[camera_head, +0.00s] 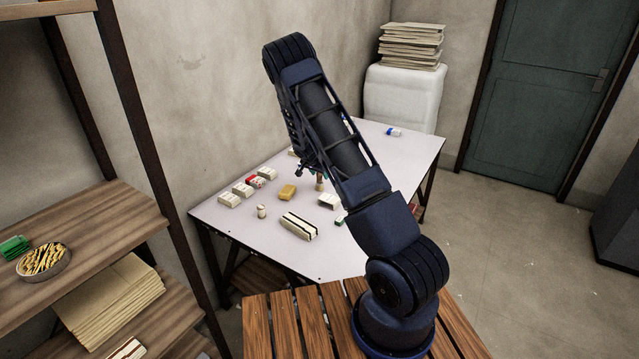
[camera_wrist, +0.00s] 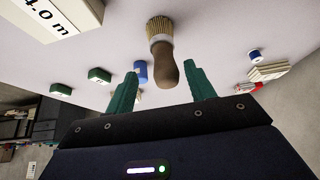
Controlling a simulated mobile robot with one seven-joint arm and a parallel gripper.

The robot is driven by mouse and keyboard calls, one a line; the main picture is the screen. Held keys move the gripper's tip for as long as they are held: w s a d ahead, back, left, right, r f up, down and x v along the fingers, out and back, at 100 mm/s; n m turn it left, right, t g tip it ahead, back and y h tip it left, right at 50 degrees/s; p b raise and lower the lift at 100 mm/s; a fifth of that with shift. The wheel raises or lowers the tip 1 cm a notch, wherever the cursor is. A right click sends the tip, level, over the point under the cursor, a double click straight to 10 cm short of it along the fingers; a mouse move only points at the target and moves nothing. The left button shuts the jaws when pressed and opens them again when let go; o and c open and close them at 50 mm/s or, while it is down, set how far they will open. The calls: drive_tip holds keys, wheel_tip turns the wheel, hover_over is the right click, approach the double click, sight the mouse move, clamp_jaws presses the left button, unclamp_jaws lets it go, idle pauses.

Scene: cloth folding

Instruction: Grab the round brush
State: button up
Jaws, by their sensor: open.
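In the head view a small brown upright thing (camera_head: 319,183) beside my arm looks like the brush handle. My gripper is mostly hidden behind my arm there.
The white table (camera_head: 240,213) bears several small boxes, a yellow block (camera_head: 287,192), a striped box (camera_head: 299,226) and a small cylinder (camera_head: 261,211). In the wrist view a blue cylinder (camera_wrist: 141,72) and green-topped boxes (camera_wrist: 99,76) lie near the brush.

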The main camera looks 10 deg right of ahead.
sight(320, 178)
drive_tip(key=shift+w+a+x, duration=0.1)
drive_tip(key=shift+w+x, duration=0.05)
drive_tip(key=shift+x, duration=1.15)
drive_tip(key=shift+w+a+x, duration=0.1)
drive_tip(key=shift+w+x, duration=0.05)
drive_tip(key=shift+x, duration=1.15)
drive_tip(key=c, duration=1)
drive_tip(key=shift+c, duration=0.2)
drive_tip(key=shift+r, duration=0.15)
